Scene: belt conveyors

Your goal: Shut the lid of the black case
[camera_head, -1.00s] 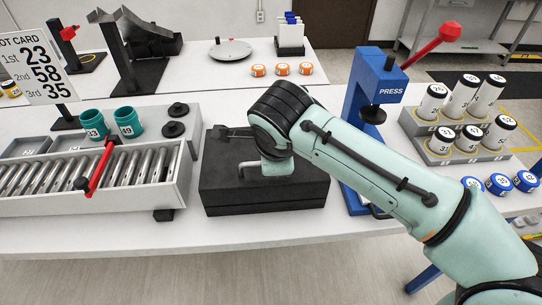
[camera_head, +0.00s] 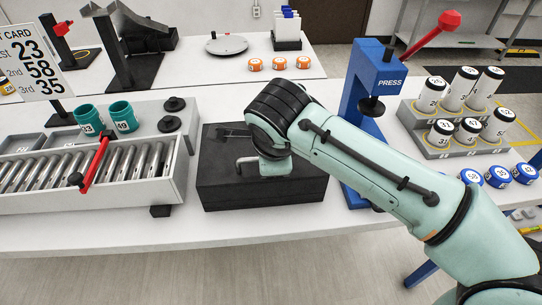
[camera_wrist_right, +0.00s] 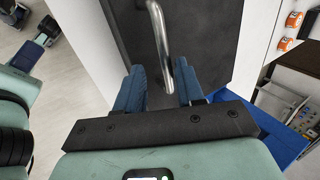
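The black case (camera_head: 262,192) sits on the white bench between the roller tray and the blue press. Its top looks flat and level, with the lid down on the body. A bent metal handle (camera_head: 240,163) shows near its left side. My right arm reaches over the case, and its hand hides part of the top. In the right wrist view my right gripper (camera_wrist_right: 158,84) is open, with blue fingers on both sides of the metal handle (camera_wrist_right: 160,38). I cannot tell whether they touch it.
The roller tray (camera_head: 172,190) with a red lever stands left of the case. The blue press (camera_head: 352,120) stands close on the right. Racks of white canisters (camera_head: 440,150) and blue caps (camera_head: 498,177) are farther right. A strip of bench in front is clear.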

